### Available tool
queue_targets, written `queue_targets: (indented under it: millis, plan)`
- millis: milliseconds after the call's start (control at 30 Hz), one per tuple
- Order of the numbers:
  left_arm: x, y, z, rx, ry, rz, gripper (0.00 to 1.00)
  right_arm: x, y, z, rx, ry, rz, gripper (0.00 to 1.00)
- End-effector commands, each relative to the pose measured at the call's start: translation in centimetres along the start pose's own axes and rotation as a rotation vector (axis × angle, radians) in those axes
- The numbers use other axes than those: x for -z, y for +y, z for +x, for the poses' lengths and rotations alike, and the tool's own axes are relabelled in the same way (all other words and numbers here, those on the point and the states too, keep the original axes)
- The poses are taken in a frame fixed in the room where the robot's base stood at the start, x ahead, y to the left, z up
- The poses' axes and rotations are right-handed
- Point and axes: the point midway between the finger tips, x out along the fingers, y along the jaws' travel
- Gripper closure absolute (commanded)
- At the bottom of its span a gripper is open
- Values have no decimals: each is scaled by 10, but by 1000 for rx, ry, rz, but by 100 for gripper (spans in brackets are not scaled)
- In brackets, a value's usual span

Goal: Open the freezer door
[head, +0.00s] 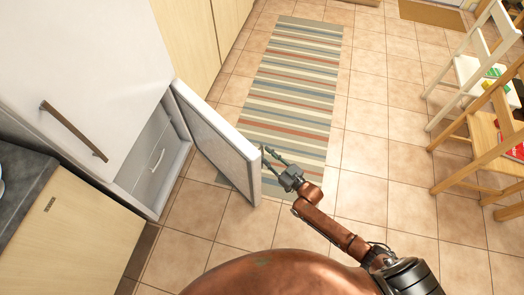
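The freezer door (218,140) is the white lower door of the tall white fridge-freezer at left. It stands swung wide open, showing the freezer compartment with grey-white drawers (154,165). My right gripper (265,154) is just right of the door's free edge, on its outer side. Its two fingers look apart, with nothing visible between them. I cannot tell whether a finger touches the door.
The upper fridge door (85,70) with its bar handle is shut. A wooden cabinet (75,235) with a dark counter stands at lower left. A striped rug (295,80) lies on the tiled floor beyond the door. Chairs (478,75) stand at right; the middle floor is clear.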

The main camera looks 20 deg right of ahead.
Motion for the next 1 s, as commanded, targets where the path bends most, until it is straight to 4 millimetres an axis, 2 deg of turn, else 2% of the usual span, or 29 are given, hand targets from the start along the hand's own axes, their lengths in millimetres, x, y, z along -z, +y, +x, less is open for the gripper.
queue_targets:
  millis: [200,533,900,1000]
  plan:
    - [12,-1,-10,0,1,-7,60,-1,0,23,0,-1,-1,76]
    - [15,-1,-13,0,1,-8,60,0,0,27,0,0,-1,76]
    - [15,0,-13,-1,1,-8,60,0,0,27,0,-1,-1,100]
    - [15,0,-13,-1,1,-8,60,0,0,27,0,-1,-1,100]
